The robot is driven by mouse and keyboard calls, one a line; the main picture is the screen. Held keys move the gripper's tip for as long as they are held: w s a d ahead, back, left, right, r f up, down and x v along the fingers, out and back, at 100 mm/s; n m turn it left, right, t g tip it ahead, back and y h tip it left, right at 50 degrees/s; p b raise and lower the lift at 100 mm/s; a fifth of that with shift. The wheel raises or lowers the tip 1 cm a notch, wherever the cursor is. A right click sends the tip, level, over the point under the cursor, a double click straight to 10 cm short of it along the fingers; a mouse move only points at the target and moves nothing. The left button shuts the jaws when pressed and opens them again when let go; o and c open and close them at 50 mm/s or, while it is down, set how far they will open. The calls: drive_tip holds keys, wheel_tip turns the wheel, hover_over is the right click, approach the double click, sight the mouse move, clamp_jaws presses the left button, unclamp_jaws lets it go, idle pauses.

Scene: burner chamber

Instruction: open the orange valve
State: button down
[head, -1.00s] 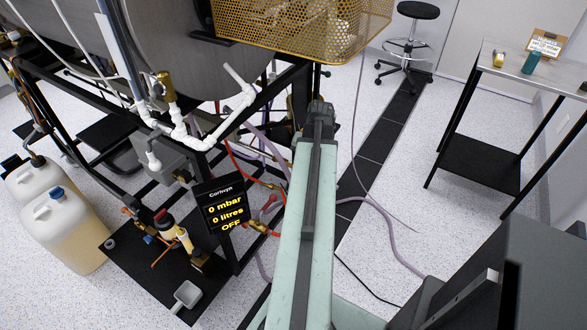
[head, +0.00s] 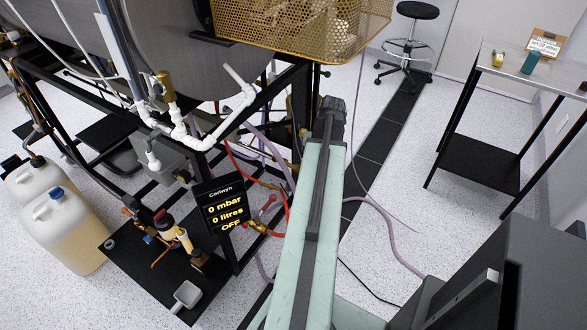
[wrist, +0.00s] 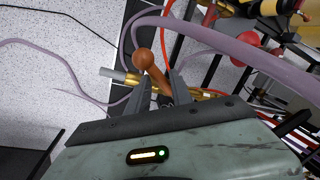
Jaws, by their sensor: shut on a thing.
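The orange valve handle (wrist: 146,60) shows in the wrist view as a lever with a round knob. It slants up and left from a brass fitting with a grey end on a pipe. My gripper (wrist: 161,78) is shut on the lever, with one dark finger on each side and the knob sticking out beyond the fingertips. In the head view my arm hides both the orange valve and my fingers.
Mauve hoses (wrist: 235,45) and a red hose cross close by in the wrist view. A red knob (wrist: 249,56) sits to the right. In the head view a black display (head: 220,207) reads 0 mbar, 0 litres, OFF. Speckled floor (head: 385,245) is open at right.

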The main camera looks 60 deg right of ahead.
drive_tip(key=c, duration=2.2)
unclamp_jaws()
drive_tip(key=shift+s+d+n, duration=0.2)
drive_tip(key=shift+d+n, duration=0.2)
drive_tip(key=shift+d, duration=0.1)
drive_tip(key=shift+s+d+n, duration=0.2)
drive_tip(key=shift+d+n, duration=0.2)
drive_tip(key=shift+d, duration=0.1)
drive_tip(key=c, duration=2.2)
unclamp_jaws()
drive_tip(key=c, duration=2)
unclamp_jaws()
drive_tip(key=shift+d+n, duration=0.9)
drive_tip(key=shift+d, duration=0.15)
drive_tip(key=shift+c, duration=0.2)
drive_tip(key=o, duration=1.4)
drive_tip(key=shift+a, duration=0.15)
drive_tip(key=shift+o, duration=0.2)
drive_tip(key=shift+a, duration=0.1)
drive_tip(key=shift+r+p, duration=0.45)
drive_tip(key=shift+p, duration=0.05)
drive_tip(key=r+p, duration=0.5)
drive_tip(key=shift+s+d, duration=0.35)
drive_tip(key=shift+d, duration=0.05)
